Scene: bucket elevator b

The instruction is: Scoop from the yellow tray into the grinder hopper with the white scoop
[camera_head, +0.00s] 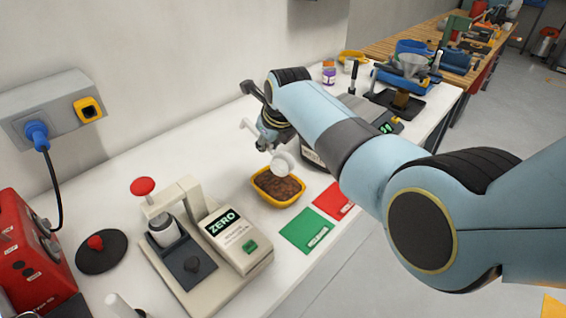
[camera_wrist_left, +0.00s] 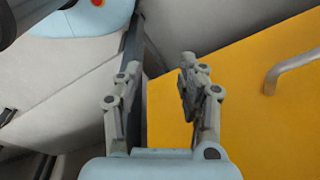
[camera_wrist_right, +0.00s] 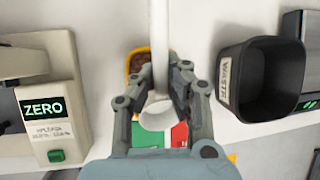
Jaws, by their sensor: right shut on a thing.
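My right gripper (camera_head: 268,142) is shut on the white scoop (camera_wrist_right: 160,45). In the head view, the scoop's round white end (camera_head: 284,163) hangs just above the far side of the yellow tray (camera_head: 262,196), which holds brown granular stuff. I cannot tell if they touch. In the right wrist view, the tray (camera_wrist_right: 131,64) is partly hidden behind the scoop and fingers. My left gripper (camera_wrist_left: 160,70) is open and empty; it is outside the head view. A grey funnel-like hopper (camera_head: 411,66) stands at the back; I cannot tell if it is the grinder's.
A black waste bin (camera_wrist_right: 252,85) stands right of the scoop in the right wrist view. The ZERO device (camera_head: 235,238) stands left of the tray. Green (camera_head: 306,231) and red (camera_head: 333,201) mats lie in front. A yellow panel with a handle (camera_wrist_left: 292,70) is beside my left gripper.

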